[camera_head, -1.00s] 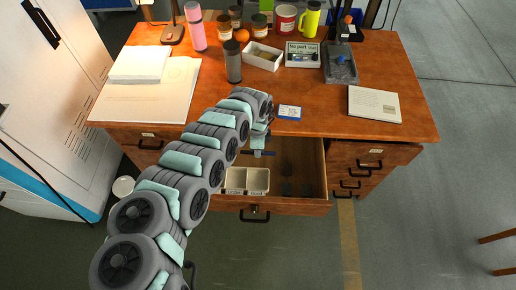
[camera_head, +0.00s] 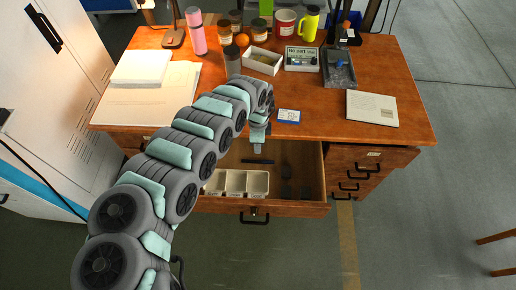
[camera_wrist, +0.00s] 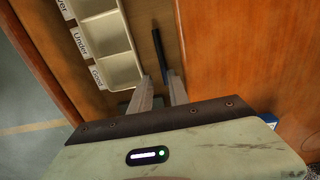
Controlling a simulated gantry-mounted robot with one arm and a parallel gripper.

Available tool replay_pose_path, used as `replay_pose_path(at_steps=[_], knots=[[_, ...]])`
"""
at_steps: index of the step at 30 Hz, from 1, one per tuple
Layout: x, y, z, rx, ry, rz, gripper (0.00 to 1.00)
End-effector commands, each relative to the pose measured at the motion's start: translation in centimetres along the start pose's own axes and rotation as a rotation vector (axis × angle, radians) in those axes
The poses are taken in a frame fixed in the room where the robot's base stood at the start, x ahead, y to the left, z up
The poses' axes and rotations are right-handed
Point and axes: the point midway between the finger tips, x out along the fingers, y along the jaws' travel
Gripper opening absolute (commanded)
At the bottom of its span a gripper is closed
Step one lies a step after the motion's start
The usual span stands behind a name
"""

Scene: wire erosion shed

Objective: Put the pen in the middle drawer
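The dark pen (camera_head: 257,161) lies crosswise in the open middle drawer (camera_head: 312,176), behind the white divided tray. My gripper (camera_head: 257,149) is just above and behind the pen. In the wrist view the pen (camera_wrist: 158,48) lies on the drawer floor beyond my gripper's fingertips (camera_wrist: 160,80). The two fingers stand apart with nothing held between them. The near end of the pen is close to the right finger; whether they touch is unclear.
The white tray (camera_head: 258,184) with labelled compartments sits inside the drawer. Small dark items (camera_head: 287,188) lie to its right. The desk top (camera_head: 310,100) above holds jars, a blue-white card (camera_head: 289,116) and a grey booklet (camera_head: 372,108). A drawer stack stands at right.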

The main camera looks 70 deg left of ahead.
Motion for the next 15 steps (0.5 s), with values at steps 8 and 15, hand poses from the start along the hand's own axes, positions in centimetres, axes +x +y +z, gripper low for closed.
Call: replay_pose_path(at_steps=[8,15], knots=[[-5.6,-0.2,0.0,0.000,-0.001,-0.005,0.21],[-6.8,-0.1,0.0,0.000,0.001,-0.001,0.21]])
